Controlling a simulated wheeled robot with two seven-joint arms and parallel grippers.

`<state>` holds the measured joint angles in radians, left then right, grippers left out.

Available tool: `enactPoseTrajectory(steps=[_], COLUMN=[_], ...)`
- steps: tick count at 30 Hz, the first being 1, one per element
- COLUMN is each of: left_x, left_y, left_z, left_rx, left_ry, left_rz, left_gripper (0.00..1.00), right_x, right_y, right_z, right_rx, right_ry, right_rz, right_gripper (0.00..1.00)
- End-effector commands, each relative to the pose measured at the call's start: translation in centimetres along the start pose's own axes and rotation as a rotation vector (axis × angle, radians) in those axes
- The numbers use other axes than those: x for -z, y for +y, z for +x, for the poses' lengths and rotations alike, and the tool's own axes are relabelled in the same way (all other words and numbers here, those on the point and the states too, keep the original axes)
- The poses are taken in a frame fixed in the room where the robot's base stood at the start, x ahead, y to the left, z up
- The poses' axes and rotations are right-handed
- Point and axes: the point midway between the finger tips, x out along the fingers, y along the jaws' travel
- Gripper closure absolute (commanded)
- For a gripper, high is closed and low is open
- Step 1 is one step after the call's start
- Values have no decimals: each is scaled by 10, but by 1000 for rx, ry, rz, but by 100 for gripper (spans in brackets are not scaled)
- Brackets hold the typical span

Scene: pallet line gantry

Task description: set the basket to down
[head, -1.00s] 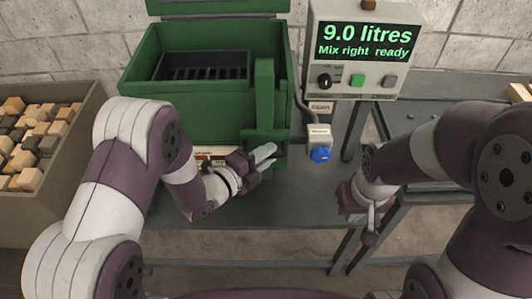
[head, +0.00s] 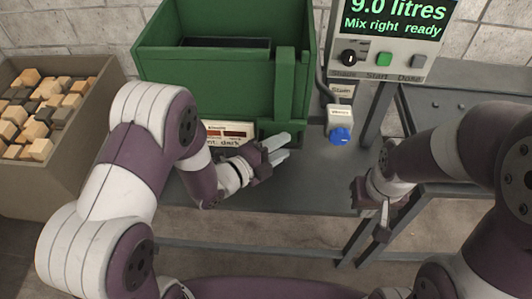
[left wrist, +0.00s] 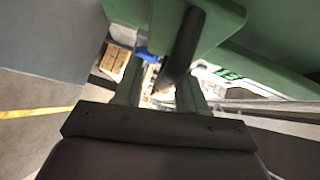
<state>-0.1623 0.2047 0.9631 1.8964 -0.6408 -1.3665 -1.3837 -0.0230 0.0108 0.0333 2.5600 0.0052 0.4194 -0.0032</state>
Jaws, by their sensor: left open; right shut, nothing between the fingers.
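The green tank (head: 160,70) stands on the grey bench in the head view. A dark basket (head: 228,43) shows inside its top opening; its full height is hidden by the tank walls. An upright green guide (head: 284,90) is on the tank's front right. My left gripper (head: 286,147) is open in front of the guide's foot, fingers pointing right. In the left wrist view a dark rod (left wrist: 186,45) shows in front of green surfaces, between the finger bars; contact cannot be told. My right gripper (head: 383,212) is shut and empty at the bench's right end.
A control box (head: 390,40) reads "9.0 litres, Mix right ready". A blue knob (head: 340,136) is below it, right of my left gripper. A label plate (head: 230,131) is on the tank's front. A crate (head: 88,130) of wood blocks stands at left.

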Motion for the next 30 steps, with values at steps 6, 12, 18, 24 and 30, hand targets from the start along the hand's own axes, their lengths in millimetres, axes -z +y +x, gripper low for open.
enactPoseTrajectory(steps=[6,12,18,24,30], left_x=[-2,-2,-1,0,0], left_y=[0,1,2,2,2], left_z=[-42,-89,-117,-121,-121], left_rx=[0,-1,-4,-4,-4], left_ry=[-6,-8,-3,0,0], left_rz=[-3,-4,-4,-3,-3], left_gripper=[59,59,59,59,59], right_x=[0,0,0,0,0], right_y=[0,0,0,0,0], right_z=[2,3,4,4,3], right_rx=[0,0,0,0,0], right_ry=[0,0,0,0,0], right_rz=[0,0,0,0,0], right_gripper=[100,100,100,100,100])
